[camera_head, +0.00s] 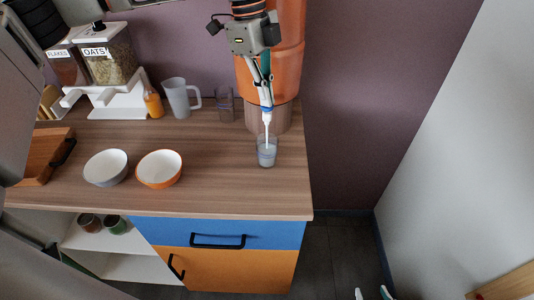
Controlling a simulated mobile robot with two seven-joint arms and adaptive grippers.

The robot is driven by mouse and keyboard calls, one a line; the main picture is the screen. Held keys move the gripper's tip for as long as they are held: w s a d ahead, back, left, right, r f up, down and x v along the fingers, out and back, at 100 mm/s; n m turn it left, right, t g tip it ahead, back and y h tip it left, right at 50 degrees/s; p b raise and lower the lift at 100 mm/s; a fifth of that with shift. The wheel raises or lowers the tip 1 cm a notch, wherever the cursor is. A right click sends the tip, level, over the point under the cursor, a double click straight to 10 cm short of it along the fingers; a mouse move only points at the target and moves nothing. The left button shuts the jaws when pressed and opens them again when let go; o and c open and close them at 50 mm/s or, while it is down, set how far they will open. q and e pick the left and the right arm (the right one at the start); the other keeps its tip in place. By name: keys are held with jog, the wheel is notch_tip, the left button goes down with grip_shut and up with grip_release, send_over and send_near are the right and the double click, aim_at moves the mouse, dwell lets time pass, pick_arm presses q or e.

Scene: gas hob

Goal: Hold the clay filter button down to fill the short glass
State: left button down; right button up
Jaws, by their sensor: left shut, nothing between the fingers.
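The orange clay filter (288,62) stands at the counter's right end on a round wooden base (284,118). My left gripper (266,107) is in front of it, pointing down with its fingers shut together at the filter's white and blue tap; the fingers partly hide the button, so I cannot tell exact contact. A pale stream runs down from the tap into the short glass (267,158). The glass stands upright below and holds some whitish liquid. My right gripper (372,294) shows only two separated fingertips at the bottom edge, away from the counter.
A clear glass (225,104), a grey mug (180,98) and an orange bottle (153,105) stand left of the filter. A white bowl (106,168) and an orange bowl (159,169) sit nearer the front. The counter's right edge is close to the short glass.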

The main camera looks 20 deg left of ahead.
dwell(0.3)
pick_arm(q)
jog(key=shift+r+p, duration=1.2)
jog(key=shift+r, duration=0.35)
jog(key=shift+f, duration=0.1)
notch_tip(320, 180, up, 5)
jog(key=p, duration=0.3)
jog(key=shift+s, duration=0.1)
